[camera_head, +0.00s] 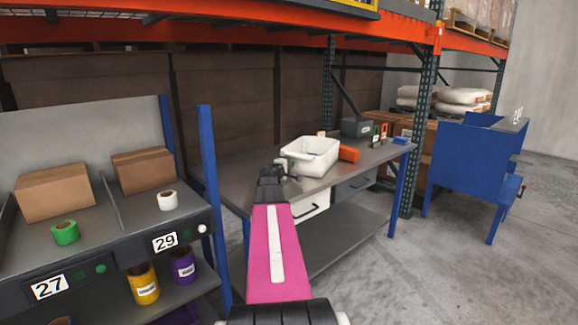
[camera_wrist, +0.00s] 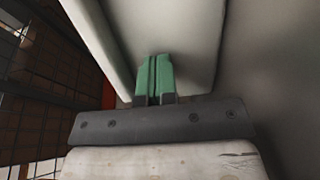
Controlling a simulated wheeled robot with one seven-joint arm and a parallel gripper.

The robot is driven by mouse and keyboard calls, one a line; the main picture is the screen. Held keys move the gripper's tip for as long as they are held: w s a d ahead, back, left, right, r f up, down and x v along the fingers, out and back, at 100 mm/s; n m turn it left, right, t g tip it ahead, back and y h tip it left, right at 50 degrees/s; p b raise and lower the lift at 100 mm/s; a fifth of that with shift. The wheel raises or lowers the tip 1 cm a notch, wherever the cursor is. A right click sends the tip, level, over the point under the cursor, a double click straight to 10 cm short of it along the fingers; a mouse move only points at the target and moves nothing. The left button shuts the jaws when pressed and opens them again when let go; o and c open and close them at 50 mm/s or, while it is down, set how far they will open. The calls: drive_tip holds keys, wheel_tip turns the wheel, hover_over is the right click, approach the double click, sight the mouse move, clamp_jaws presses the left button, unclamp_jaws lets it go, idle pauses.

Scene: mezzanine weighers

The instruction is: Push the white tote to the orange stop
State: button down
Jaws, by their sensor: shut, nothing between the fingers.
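The white tote (camera_head: 318,168) stands upright on the grey workbench (camera_head: 237,172). The orange stop (camera_head: 350,154) is a low block at the tote's right side. From here I cannot tell whether the two touch or a small gap is left. My gripper (camera_head: 283,163) is at the tote's left side, its fingers partly hidden by my wrist. In the wrist view its green fingers (camera_wrist: 153,76) are shut together and empty. They point at the pale wall of the tote (camera_wrist: 178,30), very close to it; contact is not clear.
A grey box (camera_head: 356,127) and small red and green items stand behind the stop. A blue item (camera_head: 401,141) lies at the bench's right end. A blue post (camera_head: 213,190) and a station with cartons (camera_head: 54,191) are on the left. Open floor lies at right.

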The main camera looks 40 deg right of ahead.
drive_tip(key=shift+d, duration=0.15)
idle(0.6)
drive_tip(key=v, duration=1.1)
